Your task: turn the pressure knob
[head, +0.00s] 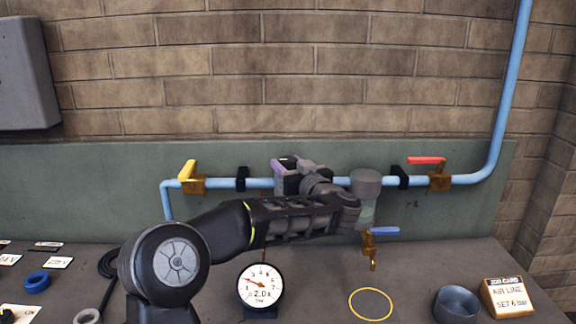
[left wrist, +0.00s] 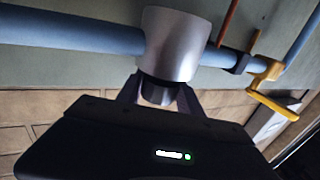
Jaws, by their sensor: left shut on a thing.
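The pressure knob (left wrist: 158,92) is a dark short cylinder against a silver regulator body (left wrist: 174,45) on the blue pipe in the left wrist view. My left gripper (head: 297,172) is at the pipe, in front of the regulator, and largely hides it and the knob in the head view. In the left wrist view its two fingers stand on either side of the knob, shut on it. A round white gauge (head: 261,284) on the bench shows 2.0, with its needle pointing left. My right gripper is not in view.
The blue pipe (head: 465,179) carries a yellow-handled valve (head: 191,178), a grey filter (head: 366,184) and a red-handled valve (head: 434,173). A blue-handled tap (head: 374,240) hangs below. A job card (head: 508,297) reads "AIR LINE SET 6 bar". A grey bowl (head: 456,303) stands beside it.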

